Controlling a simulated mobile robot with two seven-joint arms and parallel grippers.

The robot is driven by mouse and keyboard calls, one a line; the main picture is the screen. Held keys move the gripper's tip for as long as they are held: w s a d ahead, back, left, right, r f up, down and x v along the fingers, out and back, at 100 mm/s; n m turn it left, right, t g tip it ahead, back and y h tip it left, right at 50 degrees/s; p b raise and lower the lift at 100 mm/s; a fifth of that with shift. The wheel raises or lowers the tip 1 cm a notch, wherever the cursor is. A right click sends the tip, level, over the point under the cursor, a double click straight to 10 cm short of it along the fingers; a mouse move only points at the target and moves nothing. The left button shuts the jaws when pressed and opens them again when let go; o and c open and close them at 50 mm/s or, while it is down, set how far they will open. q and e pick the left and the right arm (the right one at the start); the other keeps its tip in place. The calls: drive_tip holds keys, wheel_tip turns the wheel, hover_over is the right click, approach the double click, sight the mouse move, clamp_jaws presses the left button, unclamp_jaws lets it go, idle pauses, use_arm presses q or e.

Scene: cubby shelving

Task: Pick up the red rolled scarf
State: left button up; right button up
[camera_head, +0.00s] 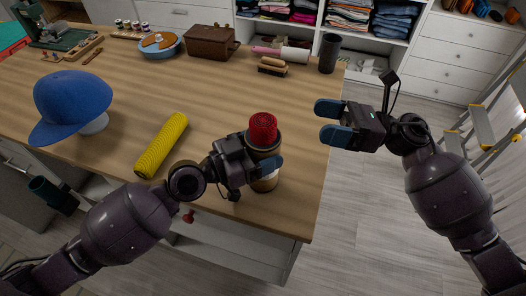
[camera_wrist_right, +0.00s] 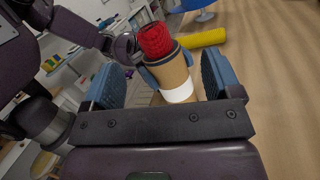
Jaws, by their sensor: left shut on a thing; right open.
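The red rolled scarf (camera_head: 262,127) stands upright in a cylindrical holder (camera_head: 265,183) near the front right of the wooden table. Its red top sticks out above the dark rim. In the right wrist view the scarf (camera_wrist_right: 155,39) rises from the tan holder with a white base (camera_wrist_right: 177,95); its lower part is hidden inside. My left gripper (camera_head: 264,163) is shut on the holder, with blue fingers at its sides. My right gripper (camera_head: 327,122) is open and empty, right of the table edge and apart from the scarf. Its fingers (camera_wrist_right: 161,85) frame the holder in the wrist view.
A yellow roll (camera_head: 161,145) lies left of the holder, and a blue cap (camera_head: 72,101) sits farther left. A wooden box (camera_head: 211,42), brushes (camera_head: 272,66) and a dark cylinder (camera_head: 328,53) stand at the back. The table's middle is clear. A stepladder (camera_head: 485,128) stands right.

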drive_tip(key=shift+s+a+n+g+h, duration=0.3)
drive_tip(key=shift+a+n, duration=0.35)
drive_tip(key=shift+a, duration=1.4)
drive_tip(key=shift+s+a+n+g+h, duration=0.1)
drive_tip(key=shift+a+n+g+h, duration=0.35)
drive_tip(key=shift+a, duration=1.6)
drive_tip(key=shift+s+a+n+g+h, duration=0.15)
drive_tip(key=shift+a+n+g, duration=0.5)
drive_tip(key=shift+a, duration=1.4)
drive_tip(key=shift+c, duration=0.2)
drive_tip(key=c, duration=1.3)
wheel_tip(320, 180, up, 18)
hover_over(263, 124)
drive_tip(key=w, duration=0.1)
